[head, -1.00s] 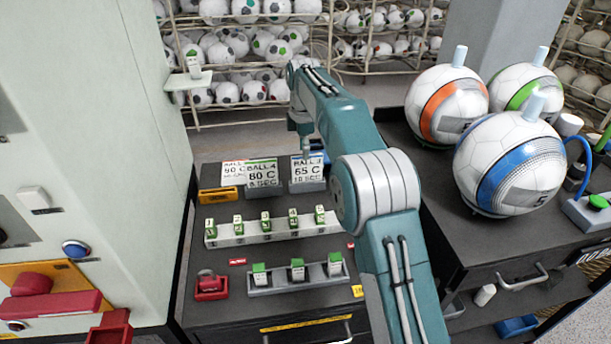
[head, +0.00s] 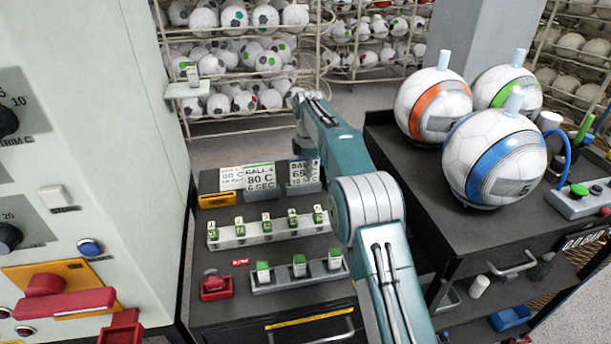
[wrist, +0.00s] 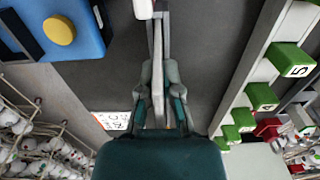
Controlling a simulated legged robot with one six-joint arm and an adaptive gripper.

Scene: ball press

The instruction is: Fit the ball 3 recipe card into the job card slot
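Recipe cards stand in a row at the back of the black cabinet: a white card (head: 231,178) reading 80 C, the BALL 4 card (head: 260,176), and a blue-headed 65 C card (head: 302,171) in a grey holder. The ball number on the 65 C card is too small to read. My gripper (wrist: 160,68) points down at the cabinet top; in the head view my arm largely hides it near the 65 C card. A thin grey strip runs between its fingers, and I cannot tell whether they grip it. I cannot identify the job card slot with certainty.
A white rack (head: 265,231) of numbered green-topped blocks and a grey rack (head: 300,275) stand in front. A red piece (head: 215,285) is at left. A pale machine panel (head: 100,120) bounds the left. A black cart (head: 440,205) with balls stands right.

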